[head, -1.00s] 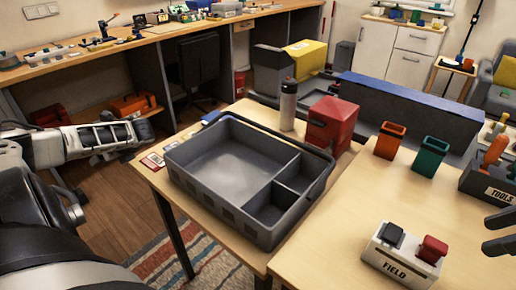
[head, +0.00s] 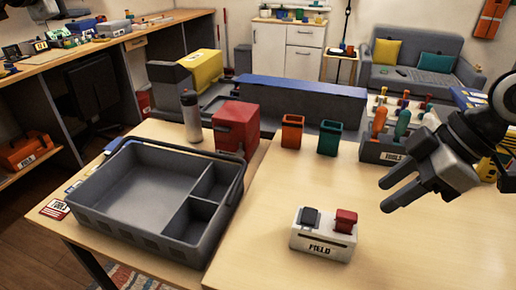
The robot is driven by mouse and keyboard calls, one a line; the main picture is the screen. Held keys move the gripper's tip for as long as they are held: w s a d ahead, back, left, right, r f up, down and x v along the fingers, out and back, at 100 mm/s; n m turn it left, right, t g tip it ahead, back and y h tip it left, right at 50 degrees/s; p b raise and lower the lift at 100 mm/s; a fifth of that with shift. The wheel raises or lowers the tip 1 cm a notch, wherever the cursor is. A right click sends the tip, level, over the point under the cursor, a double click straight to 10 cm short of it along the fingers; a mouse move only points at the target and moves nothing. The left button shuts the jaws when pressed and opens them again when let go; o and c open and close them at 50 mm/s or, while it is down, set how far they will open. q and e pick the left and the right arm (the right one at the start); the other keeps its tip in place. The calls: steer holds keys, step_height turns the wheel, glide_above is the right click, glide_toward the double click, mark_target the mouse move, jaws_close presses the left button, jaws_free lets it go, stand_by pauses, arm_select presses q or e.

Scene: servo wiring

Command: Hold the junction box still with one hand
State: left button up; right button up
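A white box labelled FIELD (head: 323,242), which I take to be the junction box, sits upright on the light wooden table. A dark grey connector (head: 310,217) and a red connector (head: 345,221) stand on its top. My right gripper (head: 384,196) is above the table, to the right of and behind the box and apart from it. Its fingers point left with a gap between them, and nothing is held. My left gripper is out of view.
A grey divided tray (head: 150,235) stands on the left, with a red box (head: 236,130) and a bottle (head: 191,117) behind it. Orange (head: 292,131) and green (head: 330,138) cups and a TOOLS holder (head: 381,153) stand behind. The table around the box is mostly clear.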

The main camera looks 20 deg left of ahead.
arm_select(q)
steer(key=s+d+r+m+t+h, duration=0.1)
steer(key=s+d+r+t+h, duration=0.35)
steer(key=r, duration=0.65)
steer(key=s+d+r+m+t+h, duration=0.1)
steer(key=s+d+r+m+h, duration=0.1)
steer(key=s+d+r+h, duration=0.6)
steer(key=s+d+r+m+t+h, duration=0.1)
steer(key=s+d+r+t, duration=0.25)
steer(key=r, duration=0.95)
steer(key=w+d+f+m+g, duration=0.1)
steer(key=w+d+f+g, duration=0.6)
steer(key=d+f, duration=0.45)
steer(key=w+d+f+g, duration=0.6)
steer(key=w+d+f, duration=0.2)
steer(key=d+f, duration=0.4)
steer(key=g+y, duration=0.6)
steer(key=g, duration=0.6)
glide_toward(318, 221)
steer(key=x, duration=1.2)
